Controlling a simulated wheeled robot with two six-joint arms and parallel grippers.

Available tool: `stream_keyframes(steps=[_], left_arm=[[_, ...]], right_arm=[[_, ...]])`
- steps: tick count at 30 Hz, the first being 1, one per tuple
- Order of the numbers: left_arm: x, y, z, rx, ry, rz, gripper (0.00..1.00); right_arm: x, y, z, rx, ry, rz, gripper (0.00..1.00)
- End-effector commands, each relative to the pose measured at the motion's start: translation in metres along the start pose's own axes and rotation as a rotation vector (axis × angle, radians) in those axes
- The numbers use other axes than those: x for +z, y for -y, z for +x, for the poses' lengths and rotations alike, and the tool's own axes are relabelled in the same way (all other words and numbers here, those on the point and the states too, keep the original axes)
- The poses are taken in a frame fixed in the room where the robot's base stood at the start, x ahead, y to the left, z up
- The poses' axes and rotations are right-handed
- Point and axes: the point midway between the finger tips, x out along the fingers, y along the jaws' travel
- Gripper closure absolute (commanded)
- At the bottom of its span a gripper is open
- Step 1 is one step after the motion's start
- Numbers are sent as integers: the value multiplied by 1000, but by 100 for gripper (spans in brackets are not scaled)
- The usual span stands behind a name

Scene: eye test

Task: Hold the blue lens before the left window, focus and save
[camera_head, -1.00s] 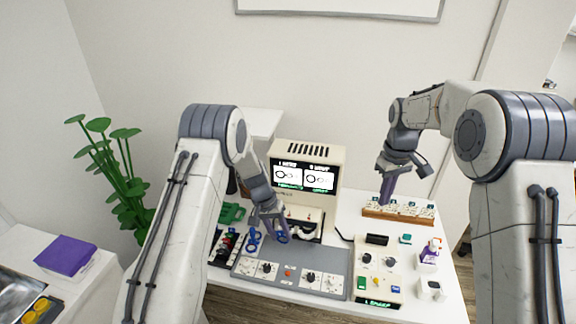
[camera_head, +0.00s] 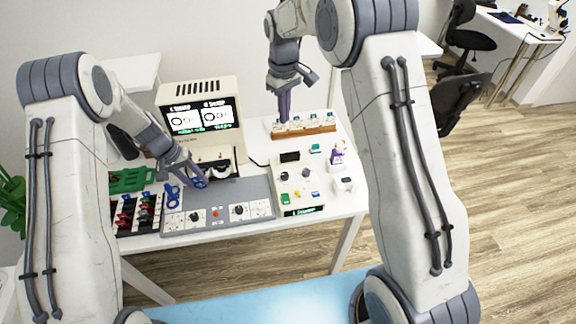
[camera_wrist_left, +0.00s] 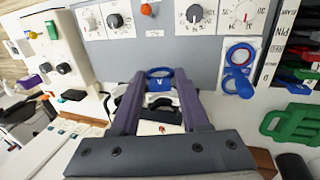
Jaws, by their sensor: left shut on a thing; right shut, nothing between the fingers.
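My left gripper (camera_head: 192,178) is shut on a blue lens (camera_head: 201,183), a ring on a handle. It holds the lens low in front of the white eye-test machine (camera_head: 186,93), above the grey panel (camera_head: 250,188). In the left wrist view the lens (camera_wrist_left: 160,72) shows between the fingertips. I cannot tell whether it lines up with the left window. The machine's screen (camera_head: 200,115) shows two pictures with rings and green text, too small to read. My right gripper (camera_head: 284,105) is shut and empty at the wooden rack (camera_head: 315,131).
Another blue lens item (camera_head: 172,196) lies at the panel's left end, also in the left wrist view (camera_wrist_left: 238,84). A white control box (camera_head: 298,172) stands right of the panel.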

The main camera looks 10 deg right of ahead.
Motion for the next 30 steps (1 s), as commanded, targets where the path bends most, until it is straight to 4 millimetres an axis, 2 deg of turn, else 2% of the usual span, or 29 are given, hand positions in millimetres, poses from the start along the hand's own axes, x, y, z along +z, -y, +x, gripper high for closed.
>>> stream_keyframes(steps=[5,9,12,16,19,22,26,30], left_arm=[[0,0,0,0,0,0,100],[0,0,0,0,0,0,100],[0,-1,0,0,0,0,100],[0,-1,0,0,0,0,100],[0,0,0,0,0,0,100],[0,0,0,0,0,0,100],[0,0,0,0,0,0,100],[0,0,0,0,0,0,100]], right_arm=[[12,-35,24,79,-27,89,100],[33,-84,58,191,-96,211,100],[49,-112,82,249,-171,282,100],[70,-132,108,268,-284,354,100],[84,-133,125,236,-377,400,100],[97,-122,139,162,-471,450,100],[112,-94,148,15,-581,520,100],[123,-58,147,-158,-666,594,100]])
